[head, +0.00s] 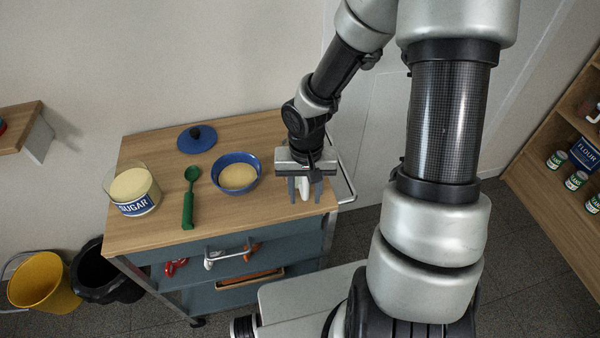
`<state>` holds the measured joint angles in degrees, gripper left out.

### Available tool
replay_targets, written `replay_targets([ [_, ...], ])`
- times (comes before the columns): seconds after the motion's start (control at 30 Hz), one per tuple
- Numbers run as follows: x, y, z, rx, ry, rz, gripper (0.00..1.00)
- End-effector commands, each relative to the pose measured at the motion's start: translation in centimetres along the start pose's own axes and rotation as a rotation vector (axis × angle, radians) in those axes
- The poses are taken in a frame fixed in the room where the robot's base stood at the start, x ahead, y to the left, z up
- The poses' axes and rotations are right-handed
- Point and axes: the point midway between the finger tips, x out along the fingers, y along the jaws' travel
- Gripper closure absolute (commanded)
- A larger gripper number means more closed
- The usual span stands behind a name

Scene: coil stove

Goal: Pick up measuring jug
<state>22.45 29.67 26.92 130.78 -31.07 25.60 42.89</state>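My gripper (305,192) points down over the right end of the wooden top of a blue-grey cart (150,225). Its two grey fingers are spread apart. A small, narrow white thing shows between them, with a gap on each side; I cannot tell what it is or whether it touches a finger. I cannot make out a measuring jug for certain; part of the cart top is hidden behind the gripper.
On the cart top are a sugar canister (134,207), a green spoon (189,200), a blue bowl (222,188) with pale contents and a blue lid (197,139). Yellow (45,282) and black (96,275) buckets stand left. Shelves (545,165) with cans are right.

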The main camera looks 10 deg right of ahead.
Motion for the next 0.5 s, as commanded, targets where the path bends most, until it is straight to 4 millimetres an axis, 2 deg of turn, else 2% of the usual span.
replay_targets([
  [0.17, -0.04, 0.01, -0.01, 0.001, 0.000, 0.000, 0.63],
  [0.37, -0.05, 0.01, -0.01, 0.001, 0.000, 0.000, 0.97],
  [0.4, -0.05, 0.02, -0.01, 0.001, 0.000, 0.000, 1.00],
  [0.5, -0.06, 0.02, -0.02, 0.001, 0.000, 0.000, 1.00],
])
